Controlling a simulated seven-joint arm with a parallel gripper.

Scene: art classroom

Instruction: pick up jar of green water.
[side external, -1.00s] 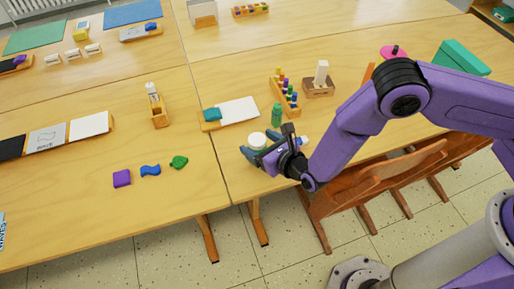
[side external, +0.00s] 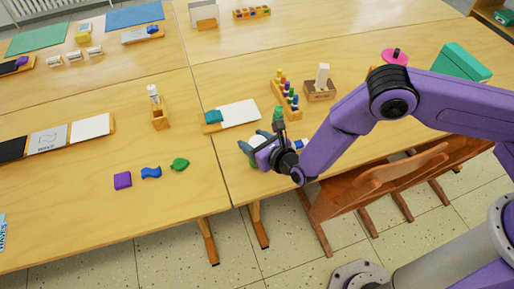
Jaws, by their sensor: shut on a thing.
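My gripper (side external: 256,146) is at the front edge of the right-hand table, left of the chair. It is shut on a small white-topped jar (side external: 257,139), whose white top shows between the fingers. The fingers and gripper body hide most of this jar, so I cannot tell the colour of its contents or whether it touches the table. A green cylinder (side external: 278,112) stands just behind my gripper, apart from the held jar.
A wooden peg rack (side external: 287,100) and a wooden box with a white block (side external: 320,88) stand behind. A white board with a teal block (side external: 238,113) lies left. A brown chair (side external: 380,183) is at the front. Purple, blue and green pieces (side external: 151,172) lie on the left table.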

